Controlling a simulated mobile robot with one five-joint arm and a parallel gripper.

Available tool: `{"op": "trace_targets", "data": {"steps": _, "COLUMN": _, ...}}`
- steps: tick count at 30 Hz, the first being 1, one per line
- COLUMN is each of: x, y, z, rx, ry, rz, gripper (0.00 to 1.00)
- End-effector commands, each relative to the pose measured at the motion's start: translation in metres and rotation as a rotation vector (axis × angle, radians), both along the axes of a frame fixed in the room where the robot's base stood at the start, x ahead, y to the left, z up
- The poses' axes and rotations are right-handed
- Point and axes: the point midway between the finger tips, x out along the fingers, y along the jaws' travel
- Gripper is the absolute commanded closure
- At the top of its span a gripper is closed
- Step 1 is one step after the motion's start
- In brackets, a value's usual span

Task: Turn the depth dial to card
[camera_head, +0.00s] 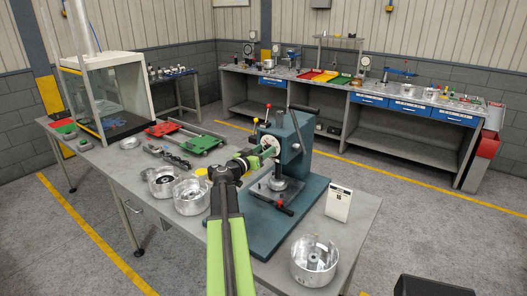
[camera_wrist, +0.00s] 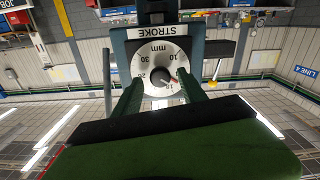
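The depth dial (camera_head: 270,145) is a round pale face on the front of the teal press (camera_head: 293,150). In the wrist view the dial (camera_wrist: 158,58) appears upside down, under a plate marked STROKE, with mm and numbers on its face and a small red mark at its lower right. My gripper (camera_head: 262,153) is at the dial. In the wrist view its two green fingers (camera_wrist: 161,82) stand apart over the left and right sides of the dial face; contact cannot be told. A white card (camera_head: 339,204) stands on the bench, its small number seemingly 15.
The press's teal base (camera_head: 262,235) has a red-tipped lever on it. Metal housings (camera_head: 190,197) stand at left, another (camera_head: 314,261) at front right. A red and green rack (camera_head: 185,139) lies behind. A second bench (camera_head: 350,87) runs along the back wall.

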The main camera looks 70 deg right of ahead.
Motion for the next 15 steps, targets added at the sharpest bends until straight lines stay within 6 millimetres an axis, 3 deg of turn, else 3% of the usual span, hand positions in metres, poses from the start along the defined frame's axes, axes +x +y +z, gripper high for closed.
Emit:
{"op": "trace_targets", "data": {"steps": 9, "x": 0.001, "y": 0.005, "z": 0.000, "rx": 0.000, "ry": 0.000, "rz": 0.001, "gripper": 0.51}}
{"op": "trace_targets", "data": {"steps": 15, "x": 0.011, "y": 0.045, "z": 0.000, "rx": 0.000, "ry": 0.000, "rz": 0.005, "gripper": 0.51}}
